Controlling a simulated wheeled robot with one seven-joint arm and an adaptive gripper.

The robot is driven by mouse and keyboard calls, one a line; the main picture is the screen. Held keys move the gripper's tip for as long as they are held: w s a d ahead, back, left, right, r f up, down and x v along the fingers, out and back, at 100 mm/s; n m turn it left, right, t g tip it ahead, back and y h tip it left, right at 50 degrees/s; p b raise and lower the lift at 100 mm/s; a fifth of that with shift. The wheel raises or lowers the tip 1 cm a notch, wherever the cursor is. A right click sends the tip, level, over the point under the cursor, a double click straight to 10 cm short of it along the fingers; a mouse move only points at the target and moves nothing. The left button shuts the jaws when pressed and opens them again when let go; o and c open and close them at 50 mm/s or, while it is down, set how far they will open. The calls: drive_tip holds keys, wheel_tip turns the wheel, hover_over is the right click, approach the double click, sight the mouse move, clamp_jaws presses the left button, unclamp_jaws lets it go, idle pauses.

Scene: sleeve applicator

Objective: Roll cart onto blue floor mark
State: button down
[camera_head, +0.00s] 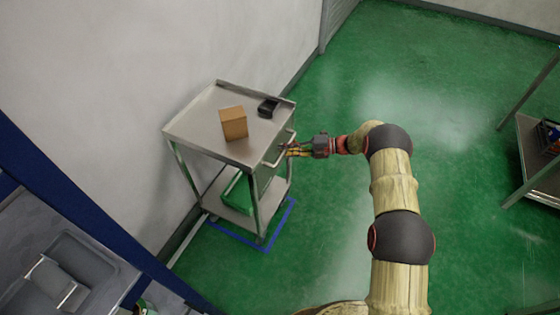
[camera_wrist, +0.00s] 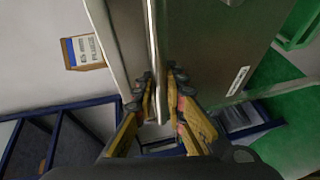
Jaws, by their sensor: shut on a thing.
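The metal cart (camera_head: 205,125) stands upright beside the wall, with a lower shelf. The blue floor mark (camera_head: 235,240) shows as lines on the green floor around the cart's near and right feet; its wall side is hidden by the cart. My gripper (camera_head: 286,151) is at the cart's right side, shut on the cart's handle. In the wrist view, the handle (camera_wrist: 154,45) runs as a bar between the fingers of my gripper (camera_wrist: 160,82), next to the cart's panel (camera_wrist: 210,45).
A brown box (camera_head: 233,123) and a black object (camera_head: 268,108) rest on the cart top. A green bin (camera_head: 238,192) is on its lower shelf. The wall (camera_head: 120,90) is close behind. A blue beam (camera_head: 90,220) is at the left, a metal rack (camera_head: 535,165) at the right. Floor between is clear.

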drive_tip(key=shift+w+d+f, duration=0.15)
drive_tip(key=shift+w+d, duration=0.1)
drive_tip(key=shift+w, duration=0.4)
drive_tip(key=shift+r, duration=0.2)
drive_tip(key=c, duration=2.1)
unclamp_jaws()
drive_tip(key=shift+w+d+f, duration=0.1)
drive_tip(key=shift+w+d, duration=0.05)
drive_tip(key=shift+o, duration=1.4)
drive_tip(key=d+r, duration=0.2)
drive_tip(key=d, duration=0.9)
drive_tip(key=shift+d, duration=0.3)
drive_tip(key=shift+r, duration=0.1)
